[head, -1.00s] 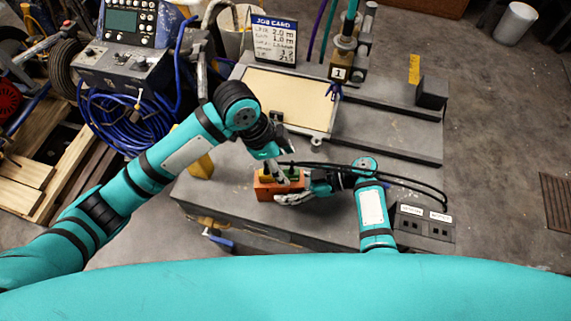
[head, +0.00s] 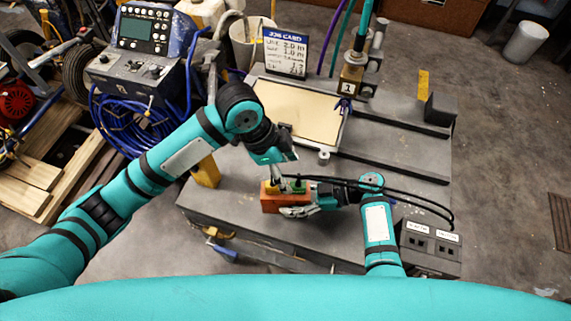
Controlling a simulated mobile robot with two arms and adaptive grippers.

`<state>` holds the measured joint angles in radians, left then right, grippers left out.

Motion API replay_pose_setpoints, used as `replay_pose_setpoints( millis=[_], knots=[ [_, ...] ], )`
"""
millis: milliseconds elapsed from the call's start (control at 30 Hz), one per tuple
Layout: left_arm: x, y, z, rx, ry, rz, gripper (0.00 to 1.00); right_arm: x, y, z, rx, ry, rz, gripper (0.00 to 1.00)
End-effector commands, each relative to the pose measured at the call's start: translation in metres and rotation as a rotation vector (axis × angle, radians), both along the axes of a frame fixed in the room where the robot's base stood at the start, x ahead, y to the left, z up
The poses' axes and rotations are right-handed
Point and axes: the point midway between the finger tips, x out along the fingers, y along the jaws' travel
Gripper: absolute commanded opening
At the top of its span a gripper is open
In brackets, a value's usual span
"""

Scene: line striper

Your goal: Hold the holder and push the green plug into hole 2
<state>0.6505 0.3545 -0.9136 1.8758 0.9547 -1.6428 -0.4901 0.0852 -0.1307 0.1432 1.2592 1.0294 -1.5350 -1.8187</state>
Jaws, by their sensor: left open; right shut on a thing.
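The holder is an orange block (head: 271,205) on the grey bench top. A green plug (head: 298,186) shows at its top right and a yellow piece (head: 268,187) at its top left. How deep the green plug sits, and the hole numbers, cannot be made out. My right gripper (head: 298,211) is shut on the holder at its front right side. My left gripper (head: 277,181) is open, pointing down over the holder's top between the yellow piece and the green plug. Whether its fingertips touch anything is unclear.
A framed cream panel (head: 295,108) lies behind the holder, with a job card (head: 285,52) standing beyond it. A dark socket box (head: 430,246) stands at the right front. Black cables run over my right arm. Bare bench top lies left of the holder.

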Motion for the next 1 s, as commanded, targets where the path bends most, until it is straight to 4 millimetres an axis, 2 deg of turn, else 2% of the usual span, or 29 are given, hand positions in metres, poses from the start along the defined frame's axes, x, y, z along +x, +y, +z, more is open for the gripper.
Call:
replay_pose_setpoints(
  millis=[67,100,267,600,1000],
  knots=[
    [0.000,0.000,0.000,0.000,0.000,0.000,0.64,-0.002,0.000,-0.003,-0.005,0.006,0.002,0.00],
    [0.000,0.000,0.000,0.000,0.000,0.000,0.64,-0.002,-0.001,-0.003,-0.005,0.006,0.002,0.52],
    [0.000,0.000,0.000,0.000,0.000,0.000,0.64,-0.001,0.000,-0.002,-0.003,0.004,0.002,0.73],
    [0.000,0.000,0.000,0.000,0.000,0.000,0.64,0.000,-0.005,0.001,-0.003,0.001,0.000,0.74],
    [0.000,0.000,0.000,0.000,0.000,0.000,0.64,-0.002,-0.060,0.023,-0.004,0.002,0.000,0.74]
  ],
)
